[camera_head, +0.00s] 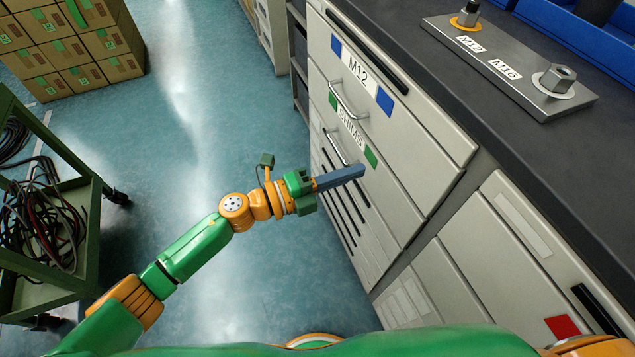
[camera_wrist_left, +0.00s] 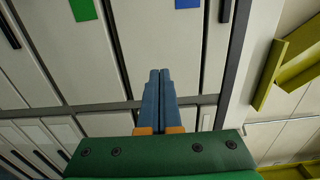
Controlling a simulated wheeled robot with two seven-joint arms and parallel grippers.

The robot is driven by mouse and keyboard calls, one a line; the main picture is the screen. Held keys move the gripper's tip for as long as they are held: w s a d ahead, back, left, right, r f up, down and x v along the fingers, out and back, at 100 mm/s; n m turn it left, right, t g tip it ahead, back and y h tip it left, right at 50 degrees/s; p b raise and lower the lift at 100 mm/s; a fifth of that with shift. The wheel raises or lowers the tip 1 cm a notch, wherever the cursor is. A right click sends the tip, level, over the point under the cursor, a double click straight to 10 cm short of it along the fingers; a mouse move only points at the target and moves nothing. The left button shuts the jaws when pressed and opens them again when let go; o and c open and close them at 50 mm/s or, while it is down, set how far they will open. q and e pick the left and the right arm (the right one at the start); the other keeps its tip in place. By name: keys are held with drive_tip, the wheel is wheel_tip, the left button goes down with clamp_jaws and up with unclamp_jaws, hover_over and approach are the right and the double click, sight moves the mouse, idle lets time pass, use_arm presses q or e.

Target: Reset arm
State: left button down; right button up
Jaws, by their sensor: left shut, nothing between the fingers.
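My left arm (camera_head: 185,250), green and orange, reaches in from the lower left in the head view. Its gripper (camera_head: 355,172) has long blue-grey fingers pressed together with nothing between them. The fingers point right, in front of the cabinet's drawer fronts, near the SHIMS drawer (camera_head: 352,128); I cannot tell whether they touch it. In the left wrist view the shut fingers (camera_wrist_left: 158,78) point toward pale drawer fronts. My right gripper is not in view; only a bit of orange arm shows at the lower right corner.
The M12 drawer (camera_head: 400,110) has a bar handle. The dark worktop (camera_head: 480,105) carries a metal plate (camera_head: 520,85) with bolts labelled M12 and M16. A green cart (camera_head: 85,215) with cables stands at left, cardboard boxes (camera_head: 75,45) behind. The blue floor between is clear.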

use_arm(q)
drive_tip(key=w+a+f+n+t+y+p, duration=0.1)
drive_tip(key=w+a+f+n+t+y, duration=0.1)
drive_tip(key=a+f+n+t+y, duration=0.3)
drive_tip(key=w+a+f+n+t+y+p, duration=0.1)
drive_tip(key=w+a+f+n+y+p, duration=0.2)
drive_tip(key=a+n, duration=0.45)
drive_tip(key=s+a+f+n+g+y, duration=0.1)
drive_tip(key=s+a+f+n+y, duration=0.3)
drive_tip(key=f, duration=0.4)
drive_tip(key=s+a+f+n+y, duration=0.2)
drive_tip(key=a+f+n, duration=0.3)
drive_tip(key=a+f, duration=0.15)
drive_tip(key=s+a+f+n+g+y+p, duration=0.1)
drive_tip(key=s+f+n+g, duration=0.1)
drive_tip(key=s, duration=0.8)
drive_tip(key=s+a+f+n+g+y, duration=0.1)
drive_tip(key=s+f+n+g, duration=0.2)
drive_tip(key=s+f, duration=0.3)
drive_tip(key=s+a+f+n+g+y+p, duration=0.1)
drive_tip(key=s+a+f+n+g, duration=0.1)
drive_tip(key=s, duration=1.3)
wheel_tip(320, 180, down, 3)
drive_tip(key=n+g, duration=0.1)
drive_tip(key=g, duration=0.1)
drive_tip(key=shift+g+p, duration=0.3)
